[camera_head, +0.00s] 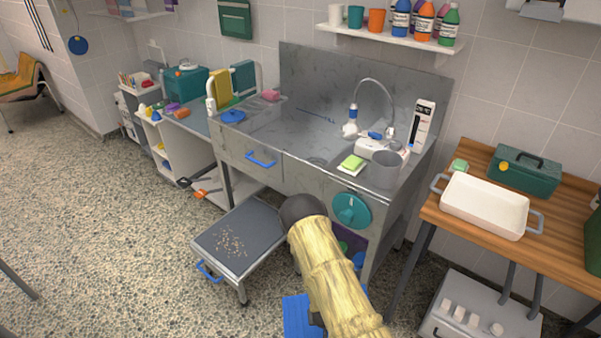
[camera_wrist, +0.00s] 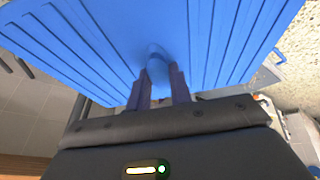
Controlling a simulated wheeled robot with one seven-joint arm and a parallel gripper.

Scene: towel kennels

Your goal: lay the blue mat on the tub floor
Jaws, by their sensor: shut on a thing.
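The blue mat (camera_wrist: 90,50) is ribbed and fills the upper part of the wrist view. In the head view a corner of the mat (camera_head: 297,314) shows low in the picture, left of my arm, below and apart from the tub. My gripper is mostly hidden behind my sleeved arm there. The steel tub (camera_head: 312,172) stands against the back wall with a tall splashback. Part of its floor shows bare and grey. A blue handle (camera_head: 261,158) is on its front.
A grey step (camera_head: 240,232) with crumbs on top stands before the tub. A wooden table with a white tray (camera_head: 484,205) stands right.

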